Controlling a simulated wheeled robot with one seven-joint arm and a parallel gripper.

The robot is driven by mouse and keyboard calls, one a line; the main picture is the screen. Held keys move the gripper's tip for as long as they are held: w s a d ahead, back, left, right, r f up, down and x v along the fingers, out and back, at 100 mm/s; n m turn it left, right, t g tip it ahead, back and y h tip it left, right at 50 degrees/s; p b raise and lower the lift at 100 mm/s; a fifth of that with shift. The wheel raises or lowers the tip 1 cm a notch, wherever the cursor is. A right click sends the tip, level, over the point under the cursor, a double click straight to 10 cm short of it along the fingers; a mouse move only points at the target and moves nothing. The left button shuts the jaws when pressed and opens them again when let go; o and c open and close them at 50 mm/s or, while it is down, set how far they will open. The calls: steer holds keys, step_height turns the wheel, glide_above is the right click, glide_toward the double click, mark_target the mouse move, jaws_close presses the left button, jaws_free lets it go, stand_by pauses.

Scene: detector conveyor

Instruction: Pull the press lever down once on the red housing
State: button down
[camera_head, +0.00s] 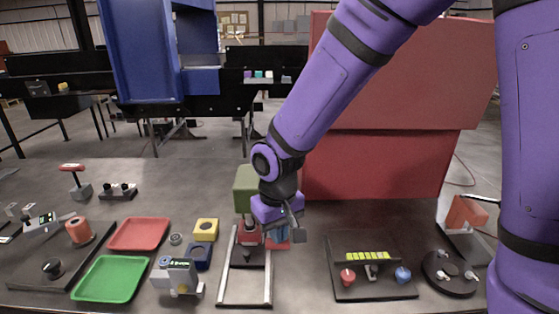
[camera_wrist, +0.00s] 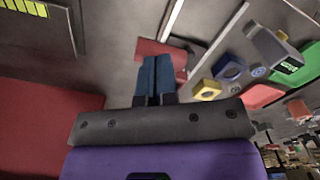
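My gripper (camera_head: 280,236) hangs at the middle of the bench, pointing down. In the wrist view its two blue fingers (camera_wrist: 157,77) are side by side with only a thin line between them, and nothing shows held. A red block (camera_wrist: 178,58) lies just beyond the fingertips; in the head view red parts (camera_head: 250,237) show beside and behind the gripper, under an olive-green block (camera_head: 246,188). At the far right stands a red-orange housing (camera_head: 466,212) with a thin dark bar (camera_head: 483,199) at its top, well away from my gripper. I cannot tell which part is the press lever.
Two pale rails (camera_head: 268,284) run forward below my gripper. A dark panel (camera_head: 345,260) with red and blue knobs lies to the right. Left are a grey device (camera_head: 178,276), yellow (camera_head: 205,229) and blue blocks, and red (camera_head: 139,219) and green trays. A large red panel stands behind.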

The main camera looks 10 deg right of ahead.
steer(key=shift+s, duration=0.1)
steer(key=shift+r, duration=2.2)
steer(key=w+r, duration=0.3)
steer(key=r, duration=0.5)
steer(key=w+d+r, duration=0.1)
steer(key=w+r, duration=0.2)
steer(key=r, duration=0.5)
steer(key=shift+r, duration=0.3)
steer(key=shift+s+d, duration=0.1)
